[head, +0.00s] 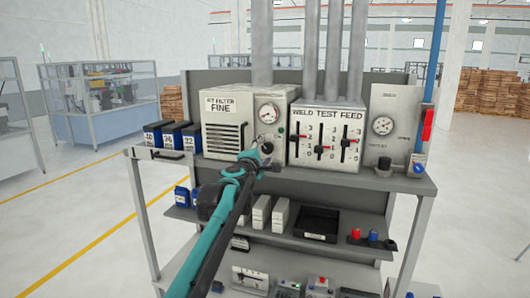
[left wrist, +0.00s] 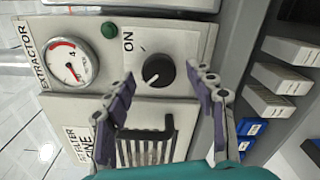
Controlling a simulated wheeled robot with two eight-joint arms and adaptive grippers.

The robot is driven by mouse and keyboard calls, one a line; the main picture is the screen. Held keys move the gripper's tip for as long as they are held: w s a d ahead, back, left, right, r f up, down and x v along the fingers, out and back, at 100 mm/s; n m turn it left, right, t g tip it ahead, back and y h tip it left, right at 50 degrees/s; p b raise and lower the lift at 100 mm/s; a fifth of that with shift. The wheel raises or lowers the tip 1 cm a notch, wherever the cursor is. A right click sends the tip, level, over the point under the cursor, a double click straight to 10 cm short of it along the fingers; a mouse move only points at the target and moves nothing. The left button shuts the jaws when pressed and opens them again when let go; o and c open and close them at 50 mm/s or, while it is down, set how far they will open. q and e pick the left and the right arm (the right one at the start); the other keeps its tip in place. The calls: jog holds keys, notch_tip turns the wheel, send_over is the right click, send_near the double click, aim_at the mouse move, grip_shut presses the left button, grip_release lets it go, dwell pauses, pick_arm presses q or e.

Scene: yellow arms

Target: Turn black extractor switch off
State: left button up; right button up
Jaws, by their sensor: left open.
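The black extractor switch (left wrist: 158,72) is a round knob on a pale panel, beside the printed word ON. A light pointer line shows on its face, toward the lower left in the left wrist view. The extractor panel (head: 268,108) is on the white filter box in the head view, where my left gripper (head: 264,153) largely covers the knob. In the left wrist view my left gripper (left wrist: 164,78) is open, its fingers on either side of the knob with visible gaps. I cannot tell how far the fingertips are from the panel. My right gripper is not in view.
A gauge (left wrist: 70,62) and green lamp (left wrist: 108,29) are near the knob. The weld test feed box (head: 327,138) with red-pointer sliders stands to the right. Blue boxes (head: 171,135) stand left on the shelf. A black tray (head: 317,222) sits on the lower shelf.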

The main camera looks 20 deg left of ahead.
pick_arm(q)
jog(key=s, duration=1.1)
jog(key=shift+s+a, duration=0.2)
jog(key=shift+f, duration=0.1)
jog(key=s+d+f+m+g+h+b, duration=0.15)
jog(key=s+d+f+m+b, duration=0.35)
jog(key=f, duration=0.6)
jog(key=s+d+f+m+g+h+b, duration=0.1)
jog(key=s+d+f+m+g+b, duration=0.2)
jog(key=s+f+b, duration=0.55)
jog(key=s+d+f+m+g+h+b, duration=0.1)
jog(key=s+d+f+m+h+b, duration=0.25)
jog(key=f, duration=0.95)
jog(key=s+a+f+m+g+y+b, duration=0.1)
jog(key=s+f+b, duration=0.4)
jog(key=f, duration=0.7)
jog(key=s+a+f+m+g+y+b, duration=0.2)
jog(key=s+f+m+b, duration=0.3)
jog(key=f, duration=0.7)
jog(key=s+a+f+m+g+y+b, duration=0.1)
jog(key=s+f+b, duration=0.5)
jog(key=f, duration=0.6)
jog(key=s+m+g+y, duration=0.1)
jog(key=s+m+y, duration=0.1)
jog(key=shift+s+a+y, duration=0.25)
jog(key=shift+a+y, duration=0.05)
jog(key=shift+a, duration=0.05)
